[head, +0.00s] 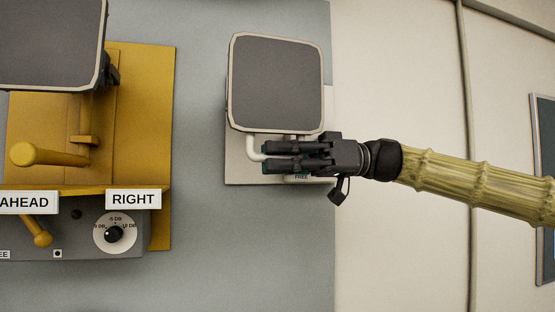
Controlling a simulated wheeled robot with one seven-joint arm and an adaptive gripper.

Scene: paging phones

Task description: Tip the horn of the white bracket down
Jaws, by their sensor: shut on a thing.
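The horn (276,83) of the white bracket is a dark square face with a pale rim, tilted slightly, in the upper middle of the head view. The white bracket (237,165) is mounted on the grey panel behind and below it, with a white bent tube (253,148) showing at its left. My gripper (268,157) reaches in from the right, just below the horn. Its dark fingers are shut on a part of the bracket's lower fittings, mostly hidden by the fingers. A small green label reading FREE shows just under them.
At left, a yellow bracket (160,120) carries another dark horn (50,40), a yellow lever (50,155) and a RIGHT label (133,199). A grey box with a dial (115,233) sits below. Bare grey panel (270,250) lies below my gripper. A dark screen (545,180) is at far right.

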